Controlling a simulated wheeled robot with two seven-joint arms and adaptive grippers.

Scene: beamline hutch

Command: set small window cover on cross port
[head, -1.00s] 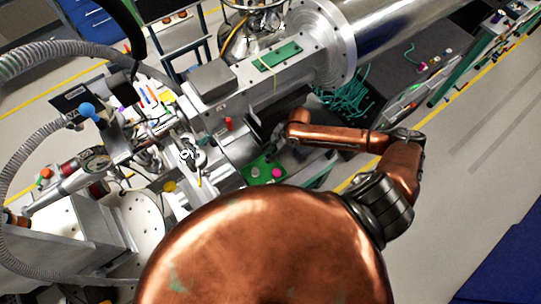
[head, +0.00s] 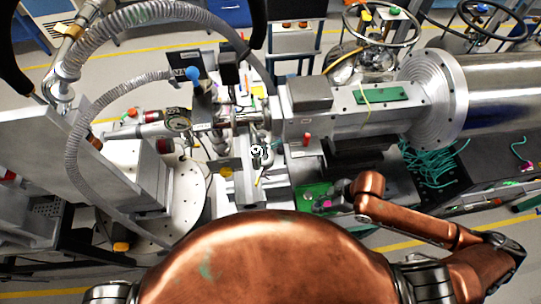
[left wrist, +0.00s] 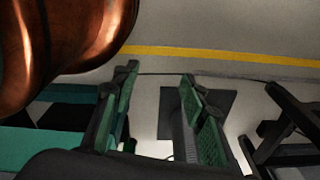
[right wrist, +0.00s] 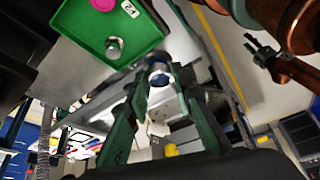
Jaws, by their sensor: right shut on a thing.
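My right gripper (right wrist: 163,76) is shut on a small round metallic piece with a bluish band (right wrist: 158,70), which looks like the small window cover. In the head view this gripper (head: 341,191) is small and dark, at the right side of the green tray (head: 313,190), and the held piece cannot be made out. The cross port seems to be the small metal fitting with a pale round face (head: 257,151), left of the tray. My left gripper (left wrist: 160,82) is open and empty, apart from these things; it is not visible in the head view.
The tray also shows in the right wrist view (right wrist: 86,38), holding a pink disc (right wrist: 104,4) and a silver knob (right wrist: 113,46). A grey beamline housing (head: 345,118) stands behind it. Ribbed hoses (head: 75,150) arch at left. Teal cables (head: 430,158) lie at right.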

